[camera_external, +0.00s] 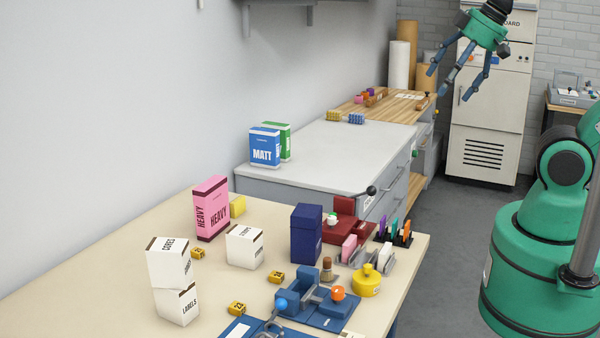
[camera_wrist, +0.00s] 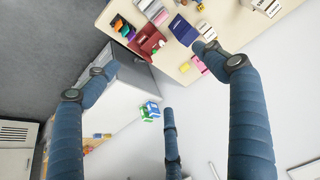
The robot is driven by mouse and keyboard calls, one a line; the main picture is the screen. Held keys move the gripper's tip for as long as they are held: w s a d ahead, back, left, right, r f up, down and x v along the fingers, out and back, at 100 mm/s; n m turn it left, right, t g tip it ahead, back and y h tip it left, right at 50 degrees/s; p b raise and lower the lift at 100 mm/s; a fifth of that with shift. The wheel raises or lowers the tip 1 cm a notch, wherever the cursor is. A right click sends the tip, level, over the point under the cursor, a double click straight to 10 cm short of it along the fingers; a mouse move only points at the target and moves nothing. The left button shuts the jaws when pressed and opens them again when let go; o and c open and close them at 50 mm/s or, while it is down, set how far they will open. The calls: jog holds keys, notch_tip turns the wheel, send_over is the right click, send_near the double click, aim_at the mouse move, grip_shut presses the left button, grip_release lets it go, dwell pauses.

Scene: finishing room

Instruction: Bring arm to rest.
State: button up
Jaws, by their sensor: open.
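My gripper (camera_external: 460,68) hangs at the upper right of the external view, its blue fingers spread and empty. It is high above the floor, in front of the tall cream cabinet (camera_external: 490,100), and apart from every bench. In the wrist view my gripper's fingers (camera_wrist: 165,85) are spread wide with nothing between them. Beyond them the wrist view shows the bench tops and the blue and green boxes (camera_wrist: 149,112). My green arm stands at the right of the external view; part of it is cut off by the frame edge.
The beige table (camera_external: 60,290) holds boxes, a pink carton (camera_external: 211,208), a navy box (camera_external: 306,233) and a blue fixture (camera_external: 325,305). The grey counter (camera_external: 340,150) is mostly clear. A wooden bench (camera_external: 420,108) lies behind it. Grey floor (camera_external: 440,220) is free between benches and my base.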

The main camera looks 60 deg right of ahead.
jog(key=shift+f+b, duration=2.45)
jog(key=shift+f, duration=0.1)
